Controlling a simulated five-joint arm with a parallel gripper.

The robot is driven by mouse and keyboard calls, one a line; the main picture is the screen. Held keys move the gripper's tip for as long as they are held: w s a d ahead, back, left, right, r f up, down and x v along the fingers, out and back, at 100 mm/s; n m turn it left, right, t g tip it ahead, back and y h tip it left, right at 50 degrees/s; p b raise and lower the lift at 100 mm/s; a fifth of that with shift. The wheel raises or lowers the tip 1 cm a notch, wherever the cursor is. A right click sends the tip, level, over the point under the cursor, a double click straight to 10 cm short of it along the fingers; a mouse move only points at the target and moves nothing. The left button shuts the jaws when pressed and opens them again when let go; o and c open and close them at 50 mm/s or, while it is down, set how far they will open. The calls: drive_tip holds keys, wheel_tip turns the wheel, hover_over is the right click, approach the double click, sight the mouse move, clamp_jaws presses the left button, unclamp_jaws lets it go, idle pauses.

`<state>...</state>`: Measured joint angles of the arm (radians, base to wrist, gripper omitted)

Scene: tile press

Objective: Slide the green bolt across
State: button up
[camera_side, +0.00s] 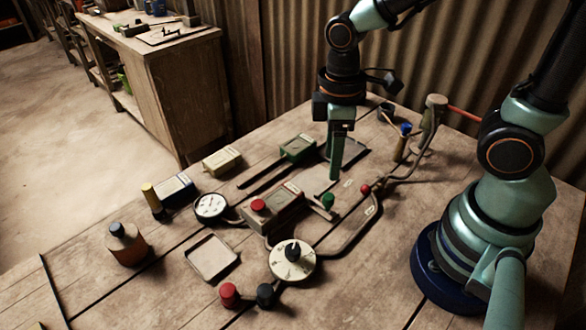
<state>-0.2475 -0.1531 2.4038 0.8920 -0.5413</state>
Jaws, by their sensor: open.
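A small green knob (327,201) stands on a short metal bar beside the grey press box, in the middle of the table; it looks like the green bolt's handle. My gripper (335,176) points straight down, behind and slightly above the knob, apart from it. Its fingers are open and look empty; they overlap in this view, so the gap is hard to see. A green box with a label (298,148) sits farther back, left of my gripper, near dark rails.
The press box (272,212) carries a red button (258,205). A white dial (292,259), a round gauge (210,206) and an empty tray (212,257) lie nearby. A bent pipe with a red knob (365,189) runs on the right.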

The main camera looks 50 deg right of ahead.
sight(328, 196)
wheel_tip(328, 196, down, 9)
drive_tip(key=shift+f, duration=0.2)
idle(0.3)
clamp_jaws()
idle(1.4)
